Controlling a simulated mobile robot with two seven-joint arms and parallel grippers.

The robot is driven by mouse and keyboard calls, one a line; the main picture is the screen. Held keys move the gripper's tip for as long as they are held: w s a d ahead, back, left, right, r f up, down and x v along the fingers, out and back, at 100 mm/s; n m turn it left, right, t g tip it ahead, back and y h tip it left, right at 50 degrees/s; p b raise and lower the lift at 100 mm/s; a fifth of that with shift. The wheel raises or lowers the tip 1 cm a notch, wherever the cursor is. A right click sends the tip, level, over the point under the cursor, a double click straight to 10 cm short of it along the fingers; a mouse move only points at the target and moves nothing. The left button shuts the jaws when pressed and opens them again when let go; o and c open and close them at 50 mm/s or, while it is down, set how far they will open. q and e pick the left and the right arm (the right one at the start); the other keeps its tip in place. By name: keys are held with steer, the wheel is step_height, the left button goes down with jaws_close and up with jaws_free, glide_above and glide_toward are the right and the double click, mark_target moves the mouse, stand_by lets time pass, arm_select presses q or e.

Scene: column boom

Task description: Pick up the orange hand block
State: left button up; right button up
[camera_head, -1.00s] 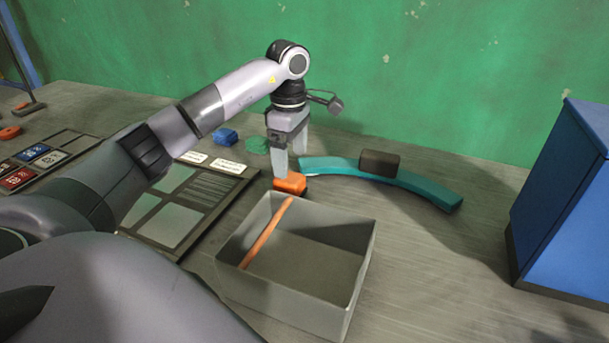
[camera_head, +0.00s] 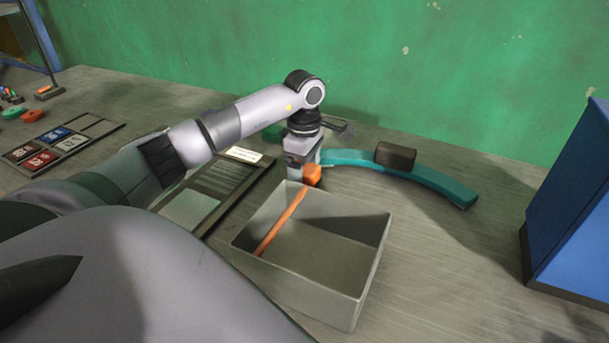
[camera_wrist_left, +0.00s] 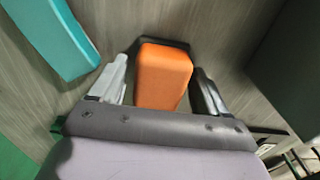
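The orange hand block (camera_head: 313,174) is just behind the far left corner of the grey open box. My left gripper (camera_head: 305,168) is lowered over it with its fingers around it. In the left wrist view the orange block (camera_wrist_left: 163,76) sits between the two fingers of the left gripper (camera_wrist_left: 163,82). Narrow gaps show between the fingers and the block's sides, so the gripper looks open. The lower fingertips are partly hidden in the head view. My right gripper is not in view.
The grey box (camera_head: 370,270) holds an orange rod (camera_head: 281,222) leaning across its left side. A teal curved piece (camera_head: 440,184) with a dark block (camera_head: 395,155) on it lies right of the gripper. A blue cabinet (camera_head: 570,210) stands far right. Panels with cards (camera_head: 62,145) lie left.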

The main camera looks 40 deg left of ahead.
arm_select(q)
steer(key=c, duration=0.8)
steer(key=shift+r, duration=0.1)
step_height(320, 180, up, 10)
steer(key=shift+f, duration=0.1)
